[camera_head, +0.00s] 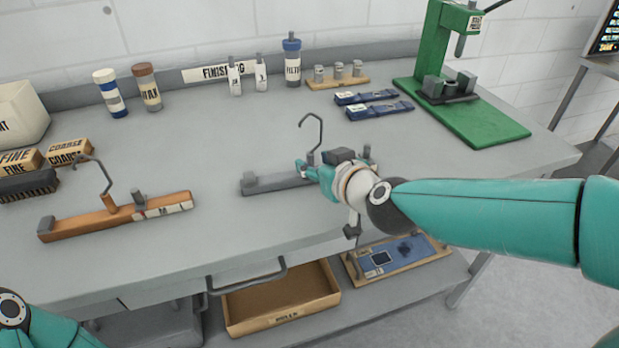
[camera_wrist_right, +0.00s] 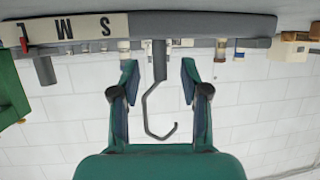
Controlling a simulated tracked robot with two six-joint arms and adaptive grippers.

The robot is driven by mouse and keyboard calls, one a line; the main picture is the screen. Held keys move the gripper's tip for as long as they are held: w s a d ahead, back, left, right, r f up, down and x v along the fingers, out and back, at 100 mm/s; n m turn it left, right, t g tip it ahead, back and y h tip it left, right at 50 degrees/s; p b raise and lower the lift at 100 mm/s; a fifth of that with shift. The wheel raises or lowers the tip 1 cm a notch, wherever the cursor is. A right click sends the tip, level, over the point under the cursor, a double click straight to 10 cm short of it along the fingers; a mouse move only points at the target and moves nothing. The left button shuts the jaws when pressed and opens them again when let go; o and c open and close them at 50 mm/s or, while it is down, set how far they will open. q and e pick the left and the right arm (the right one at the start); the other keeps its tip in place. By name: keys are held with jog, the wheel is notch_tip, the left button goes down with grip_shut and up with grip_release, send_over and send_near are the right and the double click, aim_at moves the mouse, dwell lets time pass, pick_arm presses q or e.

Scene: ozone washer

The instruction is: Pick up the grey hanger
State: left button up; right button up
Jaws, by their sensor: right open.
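The grey hanger (camera_head: 265,184) lies on the workbench in the middle of the head view, its bar flat and its hook standing up. My right gripper (camera_head: 312,168) is open close to the hanger and hides part of its bar. In the right wrist view the hanger's bar (camera_wrist_right: 195,22) runs across the top, with a white strip lettered S, M and L at its left. The stem and hook hang between the two open fingers (camera_wrist_right: 159,74), with gaps visible on both sides. Part of my left arm shows at the lower left, but its gripper is out of view.
An orange hanger (camera_head: 115,216) lies to the left, near brush blocks (camera_head: 28,186). Bottles (camera_head: 151,88), blue packets (camera_head: 378,110) and a green press (camera_head: 450,95) stand farther back. Below are an open wooden box (camera_head: 282,310) and a blue board (camera_head: 385,262).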

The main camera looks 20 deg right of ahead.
jog(key=shift+x, duration=1.1)
grip_shut()
jog(key=shift+r, duration=0.15)
